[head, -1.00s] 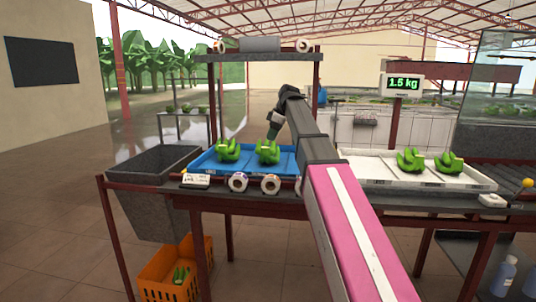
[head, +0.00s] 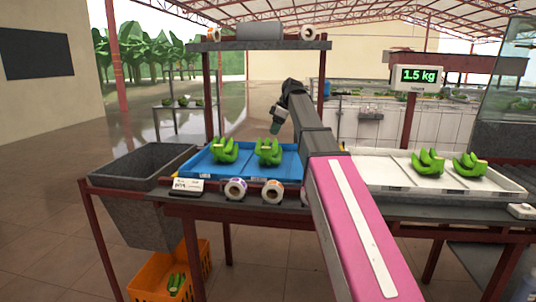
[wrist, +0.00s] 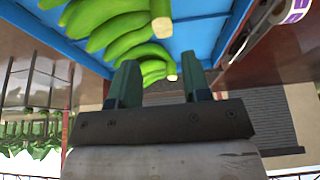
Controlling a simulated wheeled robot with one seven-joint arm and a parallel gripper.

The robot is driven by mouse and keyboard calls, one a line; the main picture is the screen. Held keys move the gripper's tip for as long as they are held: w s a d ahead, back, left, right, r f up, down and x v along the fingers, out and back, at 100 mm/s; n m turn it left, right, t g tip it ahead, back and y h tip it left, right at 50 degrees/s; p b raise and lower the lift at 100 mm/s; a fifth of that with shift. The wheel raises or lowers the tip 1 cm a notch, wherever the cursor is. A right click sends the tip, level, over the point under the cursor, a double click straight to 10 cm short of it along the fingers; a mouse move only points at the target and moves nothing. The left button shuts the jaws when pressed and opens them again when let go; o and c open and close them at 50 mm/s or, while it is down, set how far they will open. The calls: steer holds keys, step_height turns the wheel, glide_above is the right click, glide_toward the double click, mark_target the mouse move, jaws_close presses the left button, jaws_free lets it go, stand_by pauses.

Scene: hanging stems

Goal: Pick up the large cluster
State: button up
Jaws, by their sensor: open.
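Two green banana clusters lie in the blue tray (head: 290,164): a left one (head: 224,151) and a right one (head: 269,152). They look close in size in the head view. Two more clusters, one at left (head: 428,162) and one at right (head: 469,165), lie in the white tray (head: 375,172). My gripper (head: 276,127) hangs above and behind the blue tray, apart from the clusters. In the wrist view my open, empty gripper (wrist: 160,72) has a nearer cluster (wrist: 115,25) and a farther cluster (wrist: 153,65) beyond its fingers.
A scale display (head: 419,75) reads 1.5 kg. A grey bin (head: 140,165) stands left of the blue tray, and an orange crate (head: 190,270) with green fruit is on the floor. Label rolls (head: 236,190) sit in front. An overhead shelf (head: 260,45) stands behind the blue tray.

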mark_target(268, 151)
steer(key=x, duration=0.9)
steer(key=shift+s+a, duration=0.1)
steer(key=shift+s, duration=0.05)
steer(key=shift+r, duration=0.1)
steer(key=shift+c, duration=0.3)
jaws_close()
